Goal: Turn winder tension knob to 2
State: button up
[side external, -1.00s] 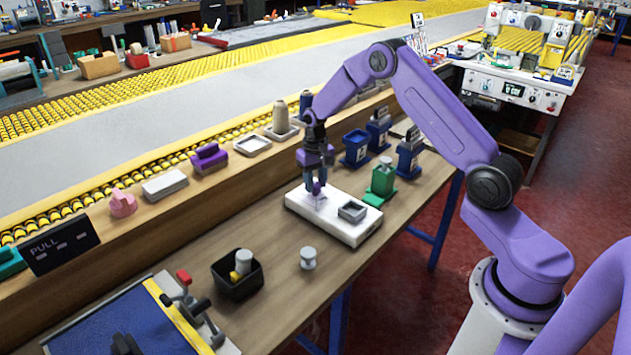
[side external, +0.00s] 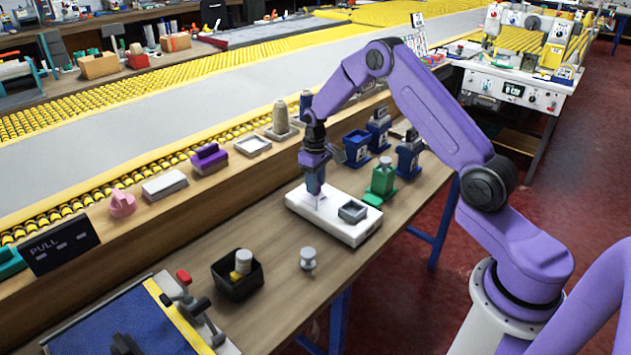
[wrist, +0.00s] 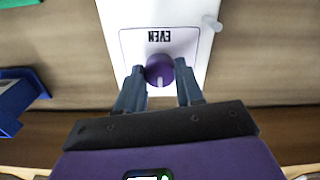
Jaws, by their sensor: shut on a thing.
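The winder is a white box (side external: 350,229) on the bench in the side view, with a small grey tray (side external: 352,211) on its top. In the wrist view its white top (wrist: 192,14) bears an outlined panel with the word EVEN upside down. The round purple knob (wrist: 158,71) sits on that panel, its pale pointer line towards the bottom of the picture. My gripper (wrist: 159,68) points down at the box, one finger on each side of the knob, shut on it. In the side view my gripper (side external: 316,194) hides most of the knob. No scale numbers are readable.
A green device (side external: 382,180) and several blue holders (side external: 357,147) stand just behind the box. A grey spool (side external: 308,258) and a black bin (side external: 237,277) stand on the bench to the left. Bare bench lies between them and the box.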

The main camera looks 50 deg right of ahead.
jog(key=o, duration=1)
jog(key=shift+o, duration=0.2)
notch_tip(320, 180, up, 18)
jog(key=shift+f, duration=0.25)
